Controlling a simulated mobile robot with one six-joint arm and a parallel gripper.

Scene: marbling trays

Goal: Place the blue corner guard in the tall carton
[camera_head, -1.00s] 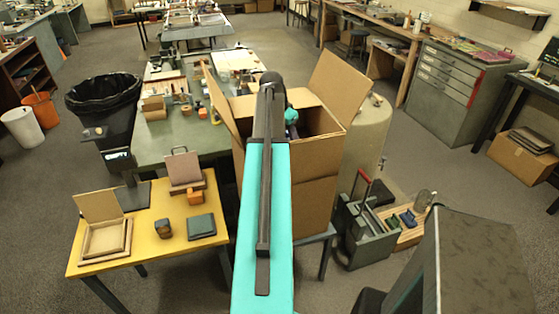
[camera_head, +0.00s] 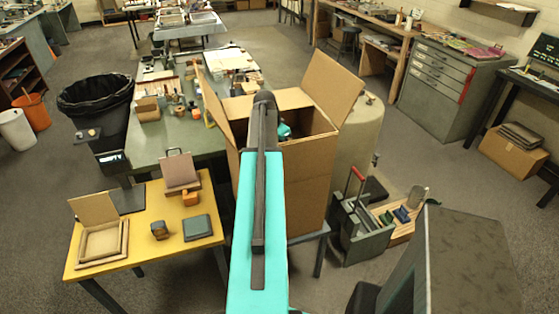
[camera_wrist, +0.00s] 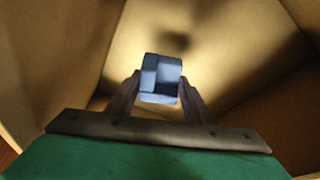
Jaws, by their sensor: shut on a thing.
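The tall carton (camera_head: 304,190) stands open at the centre of the head view, its flaps spread up and outward. My arm reaches over its front edge and hides part of its opening. In the wrist view my gripper (camera_wrist: 158,96) is shut on the blue corner guard (camera_wrist: 161,76), a small blue-grey blocky piece held between the two fingertips. Brown carton walls (camera_wrist: 55,55) surround it, so the gripper and guard are inside the carton. The guard appears apart from the walls. In the head view the guard and fingertips are hidden by my arm and the carton.
A yellow table (camera_head: 160,245) with wooden frames and small blocks stands at the left. A green table (camera_head: 160,135) with many tools is behind the carton. A grey tool caddy (camera_head: 362,235) stands on the right. A black-lined bin (camera_head: 95,95) is at the far left.

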